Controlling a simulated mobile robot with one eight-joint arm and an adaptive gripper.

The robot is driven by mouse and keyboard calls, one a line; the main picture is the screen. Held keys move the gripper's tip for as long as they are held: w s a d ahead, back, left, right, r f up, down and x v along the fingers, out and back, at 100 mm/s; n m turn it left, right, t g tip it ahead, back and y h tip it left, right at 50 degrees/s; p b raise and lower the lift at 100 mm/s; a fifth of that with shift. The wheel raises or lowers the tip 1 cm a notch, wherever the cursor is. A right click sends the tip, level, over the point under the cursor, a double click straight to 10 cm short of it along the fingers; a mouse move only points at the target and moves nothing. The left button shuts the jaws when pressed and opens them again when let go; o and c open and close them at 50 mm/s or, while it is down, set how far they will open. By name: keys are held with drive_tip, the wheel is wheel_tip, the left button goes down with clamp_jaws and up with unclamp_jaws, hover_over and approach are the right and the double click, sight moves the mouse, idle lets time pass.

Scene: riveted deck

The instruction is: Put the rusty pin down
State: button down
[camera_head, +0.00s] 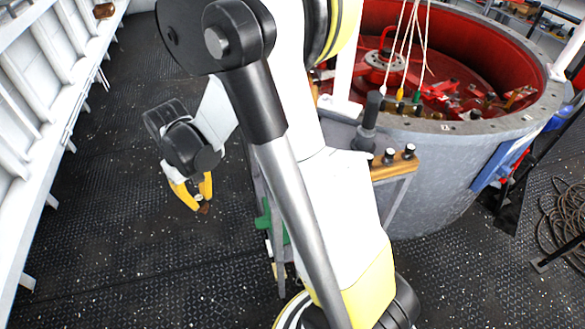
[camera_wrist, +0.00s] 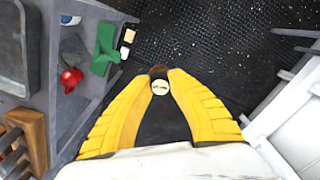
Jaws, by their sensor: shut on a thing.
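My gripper (camera_head: 199,196) has yellow fingers and hangs over the dark deck, left of the middle in the head view. In the wrist view, my gripper's fingers (camera_wrist: 160,80) come together at the tips. They are shut on the rusty pin (camera_wrist: 158,71), a small brown piece that shows just beyond the tips. A round pale disc lies between the fingers beside it. In the head view only a small brown bit of the pin (camera_head: 204,209) shows below the fingers. Most of the pin is hidden by the fingers.
A grey stand with a wooden rack (camera_head: 395,165) is right of my gripper, partly behind my arm. A green object (camera_wrist: 105,50) sits at its side. A large round grey tub (camera_head: 440,180) with a red inside stands at right. A white ribbed wall (camera_head: 45,90) runs along the left. The deck between is clear.

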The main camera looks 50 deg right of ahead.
drive_tip(key=s+d+r+n+p, duration=0.25)
drive_tip(key=d+r+n, duration=0.25)
drive_tip(key=d, duration=0.7)
drive_tip(key=s+d+r+n+p, duration=0.25)
drive_tip(key=d+r+n, duration=0.2)
drive_tip(key=d, duration=0.65)
drive_tip(key=s+d+r+n+p, duration=0.2)
drive_tip(key=s+d+r+n, duration=0.3)
drive_tip(key=d, duration=0.7)
drive_tip(key=shift+n, duration=0.55)
drive_tip(key=a+f+b, duration=0.2)
drive_tip(key=a+f, duration=0.1)
drive_tip(key=f, duration=0.1)
drive_tip(key=w+a+f+b, duration=0.1)
drive_tip(key=a+f+b, duration=0.1)
drive_tip(key=a+f, duration=0.1)
drive_tip(key=a+f+b, duration=0.2)
drive_tip(key=a+f, duration=0.2)
drive_tip(key=a, duration=0.1)
drive_tip(key=shift+w+a+f+b, duration=0.2)
drive_tip(key=shift+w+f+b, duration=0.05)
drive_tip(key=shift+f+b, duration=0.1)
drive_tip(key=shift+r, duration=0.15)
drive_tip(key=c, duration=1.3)
unclamp_jaws()
